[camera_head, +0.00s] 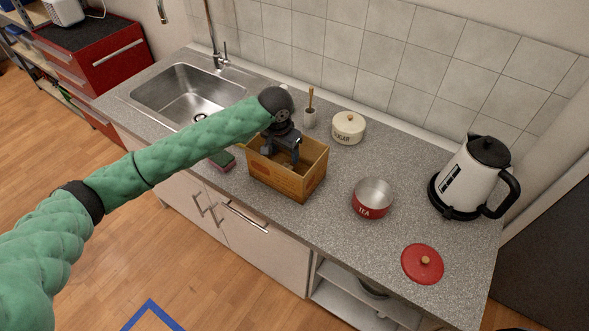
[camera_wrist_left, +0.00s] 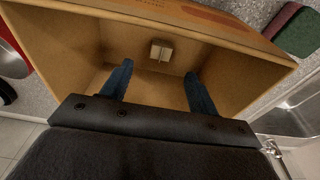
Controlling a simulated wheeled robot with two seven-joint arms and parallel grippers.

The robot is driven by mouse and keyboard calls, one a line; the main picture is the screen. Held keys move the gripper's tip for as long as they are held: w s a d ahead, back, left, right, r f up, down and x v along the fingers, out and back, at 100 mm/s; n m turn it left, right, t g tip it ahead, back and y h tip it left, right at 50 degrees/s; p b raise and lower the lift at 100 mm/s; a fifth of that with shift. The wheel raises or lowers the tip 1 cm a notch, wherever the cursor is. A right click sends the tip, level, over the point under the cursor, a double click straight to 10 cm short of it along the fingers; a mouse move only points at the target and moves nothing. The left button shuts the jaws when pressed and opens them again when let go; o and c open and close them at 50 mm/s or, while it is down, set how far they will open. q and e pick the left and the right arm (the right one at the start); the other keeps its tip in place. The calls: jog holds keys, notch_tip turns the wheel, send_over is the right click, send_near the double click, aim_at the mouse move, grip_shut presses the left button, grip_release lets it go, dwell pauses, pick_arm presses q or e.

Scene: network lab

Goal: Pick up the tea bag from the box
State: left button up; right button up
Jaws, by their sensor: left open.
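The box (camera_head: 290,182) is an open cardboard-brown box on the counter, left of the red tea tin. My left gripper (camera_head: 287,160) points down into it from above. In the left wrist view the gripper (camera_wrist_left: 158,90) is open, its two blue fingers apart and empty inside the box walls (camera_wrist_left: 235,45). A small pale tea bag (camera_wrist_left: 161,50) lies on the box floor, beyond the fingertips and roughly centred between them. The tea bag is hidden in the head view. My right gripper is not in view.
A red tea tin (camera_head: 373,198) stands open right of the box, its red lid (camera_head: 422,264) lying nearer the front. A sugar jar (camera_head: 348,128), a kettle (camera_head: 472,178), a sponge (camera_head: 222,161) and a sink (camera_head: 187,95) surround it. Counter between box and kettle is partly clear.

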aim_at(287, 167)
pick_arm(q)
jog(key=shift+w+d+f+p, duration=0.15)
jog(key=shift+d+f+p, duration=0.1)
jog(key=shift+f, duration=0.3)
jog(key=shift+w+d+f+p, duration=0.1)
jog(key=shift+f+p, duration=0.15)
jog(key=shift+f, duration=0.3)
jog(key=shift+a+f+p, duration=0.15)
jog(key=shift+f+p, duration=0.2)
jog(key=shift+p, duration=0.1)
jog(key=f+p, duration=0.3)
jog(key=shift+w+f, duration=0.3)
jog(key=shift+w, duration=0.05)
jog(key=shift+f, duration=0.6)
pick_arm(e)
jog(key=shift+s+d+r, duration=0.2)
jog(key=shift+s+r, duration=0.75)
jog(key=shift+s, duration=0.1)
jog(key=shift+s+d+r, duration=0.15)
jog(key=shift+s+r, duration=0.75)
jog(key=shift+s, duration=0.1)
pick_arm(q)
jog(key=shift+c, duration=0.4)
jog(key=c, duration=1)
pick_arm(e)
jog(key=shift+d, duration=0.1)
